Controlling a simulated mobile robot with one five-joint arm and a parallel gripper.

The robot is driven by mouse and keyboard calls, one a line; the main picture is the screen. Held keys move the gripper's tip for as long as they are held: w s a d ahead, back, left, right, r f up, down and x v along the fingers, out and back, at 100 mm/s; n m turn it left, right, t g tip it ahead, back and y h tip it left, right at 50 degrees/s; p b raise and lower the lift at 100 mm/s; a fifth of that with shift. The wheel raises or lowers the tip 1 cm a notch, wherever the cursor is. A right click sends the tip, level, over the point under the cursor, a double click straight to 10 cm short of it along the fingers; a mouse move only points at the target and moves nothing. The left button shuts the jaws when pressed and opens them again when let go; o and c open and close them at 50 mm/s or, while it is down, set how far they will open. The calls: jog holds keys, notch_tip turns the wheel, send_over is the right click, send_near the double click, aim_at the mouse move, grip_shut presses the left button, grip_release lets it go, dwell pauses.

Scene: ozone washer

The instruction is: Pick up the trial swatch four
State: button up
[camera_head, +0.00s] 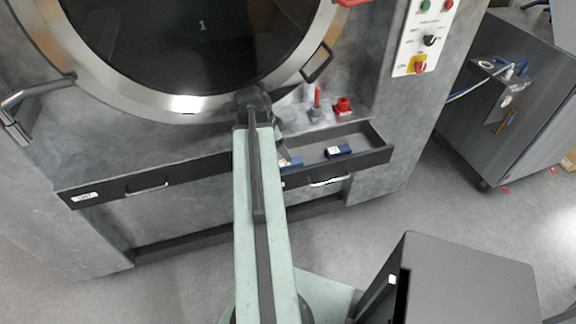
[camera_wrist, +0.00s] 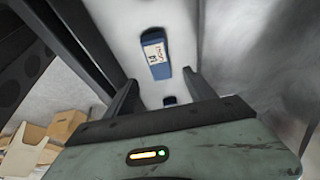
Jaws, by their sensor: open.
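Two dark blue swatches with white labels lie in the open drawer (camera_head: 370,157) under the big round door. One swatch (camera_head: 338,151) is near the drawer's middle; the other (camera_head: 291,163) is partly hidden by my arm. My gripper (camera_head: 262,108) is above the drawer's left end, mostly hidden behind my arm. In the wrist view my open gripper (camera_wrist: 160,84) has one finger on each side and nothing between them. A labelled blue swatch (camera_wrist: 155,55) lies ahead of the fingers, and another (camera_wrist: 170,101) shows partly just above the palm edge. I cannot read the labels clearly.
A red valve-like part (camera_head: 343,107) and a red-topped fitting (camera_head: 317,97) stand on the ledge behind the drawer. A closed drawer (camera_head: 147,187) is to the left. A grey cabinet (camera_head: 462,275) stands at front right. Cardboard boxes (camera_wrist: 66,124) show in the wrist view.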

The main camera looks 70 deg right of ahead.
jog(key=b+x, duration=0.6)
jog(key=x, duration=0.1)
jog(key=shift+s+f, duration=0.1)
jog(key=shift+f, duration=0.05)
grip_shut()
notch_tip(320, 180, up, 10)
jog(key=p, duration=1)
jog(key=shift+r+p, duration=0.25)
jog(key=shift+p, duration=0.05)
